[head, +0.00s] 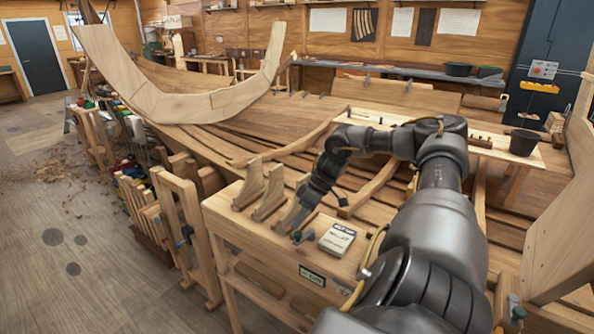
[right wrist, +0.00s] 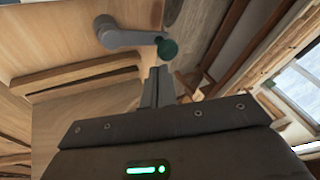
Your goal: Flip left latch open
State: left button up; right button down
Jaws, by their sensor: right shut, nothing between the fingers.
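In the right wrist view a grey lever latch (right wrist: 125,37) is mounted on a pale wooden face, with a round pivot at its left end and a dark green knob (right wrist: 167,48) at its right end. My right gripper (right wrist: 158,70) is shut and empty, its fingertips just below the knob; whether they touch it I cannot tell. In the head view my right gripper (head: 287,224) points down at the front wooden bench, by a small dark fitting (head: 303,237) that may be this latch. My left gripper is out of view.
A small labelled box (head: 337,239) sits on the bench (head: 238,222) just right of the gripper. Wooden brackets (head: 270,194) stand close on its left. The planked hull (head: 225,143) lies behind. A dark bucket (head: 524,142) stands further right. The floor at left is mostly open.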

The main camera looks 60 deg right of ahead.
jog(key=b+v, duration=0.2)
jog(key=v, duration=0.8)
dwell(0.3)
